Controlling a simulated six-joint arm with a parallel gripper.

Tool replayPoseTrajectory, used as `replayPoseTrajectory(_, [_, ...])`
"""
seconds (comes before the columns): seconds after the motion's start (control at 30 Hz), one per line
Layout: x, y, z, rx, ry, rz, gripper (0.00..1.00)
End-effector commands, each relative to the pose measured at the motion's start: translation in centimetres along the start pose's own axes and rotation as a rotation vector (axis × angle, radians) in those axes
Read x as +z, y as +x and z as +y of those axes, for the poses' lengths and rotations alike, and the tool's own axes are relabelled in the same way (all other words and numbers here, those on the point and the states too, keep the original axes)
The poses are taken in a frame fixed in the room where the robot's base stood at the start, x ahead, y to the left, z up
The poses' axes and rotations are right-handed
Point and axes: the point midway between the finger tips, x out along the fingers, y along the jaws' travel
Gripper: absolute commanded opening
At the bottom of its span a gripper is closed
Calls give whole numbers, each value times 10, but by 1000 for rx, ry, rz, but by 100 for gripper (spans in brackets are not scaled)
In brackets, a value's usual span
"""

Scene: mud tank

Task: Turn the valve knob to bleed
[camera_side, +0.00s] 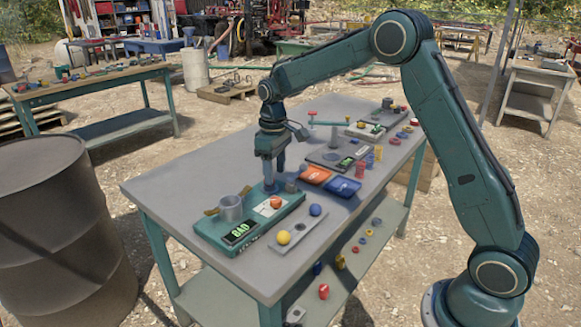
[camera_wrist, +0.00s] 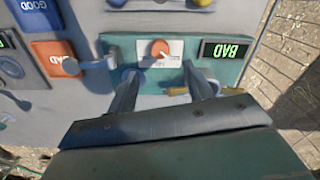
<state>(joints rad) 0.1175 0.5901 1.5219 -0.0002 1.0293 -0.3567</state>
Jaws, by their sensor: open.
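The valve knob (camera_side: 275,202) is a small round orange-red knob on a white label plate (camera_side: 265,210), set in a green panel (camera_side: 204,238). In the wrist view the knob (camera_wrist: 160,48) sits just ahead of my fingers, and the plate's lettering is too small to read. A dark display (camera_side: 239,232) on the panel shows BAD in green; it also appears upside down in the wrist view (camera_wrist: 226,50). My gripper (camera_side: 270,187) points down over the panel, beside the knob. Its two fingers (camera_wrist: 160,75) are apart with nothing between them, and they do not grip the knob.
A grey metal cup (camera_side: 231,209) stands on the panel beside the display. A grey plate in front holds a yellow ball (camera_side: 284,237) and a blue ball (camera_side: 315,210). An orange tray (camera_side: 314,175) and a blue tray (camera_side: 343,187) lie to the right. The table's left end is clear.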

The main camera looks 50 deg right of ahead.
Motion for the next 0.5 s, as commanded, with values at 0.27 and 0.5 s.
replayPoseTrajectory(0.27, [-1,-42,0,1,0,4,51])
replayPoseTrajectory(0.5, [0,-56,0,0,0,0,51])
